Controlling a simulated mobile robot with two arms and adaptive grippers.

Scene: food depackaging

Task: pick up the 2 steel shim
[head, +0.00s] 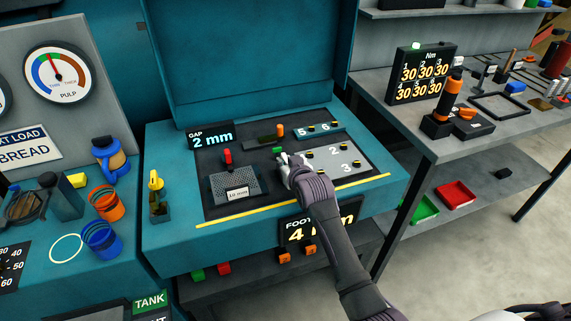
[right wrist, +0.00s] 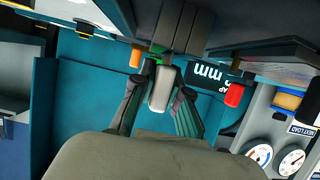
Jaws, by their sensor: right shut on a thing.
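My right gripper (head: 286,161) is at the left end of the grey plate (head: 364,158) marked 2 and 3, on the teal bench's dark panel. In the right wrist view its fingers (right wrist: 163,88) are closed around a pale grey piece (right wrist: 162,90), which I take for the 2 steel shim. Long grey bars (right wrist: 180,27) lie just past the fingertips. In the head view the hand hides the held piece, and whether it is clear of the plate cannot be told. My left gripper is not in view.
A red-handled lever (head: 228,157) and a perforated block (head: 235,187) stand left of the hand. A "2 mm" gap display (head: 212,136) is behind them. A strip marked 5 and 6 (head: 318,129) lies behind the plate. The teal housing (head: 240,60) rises at the back.

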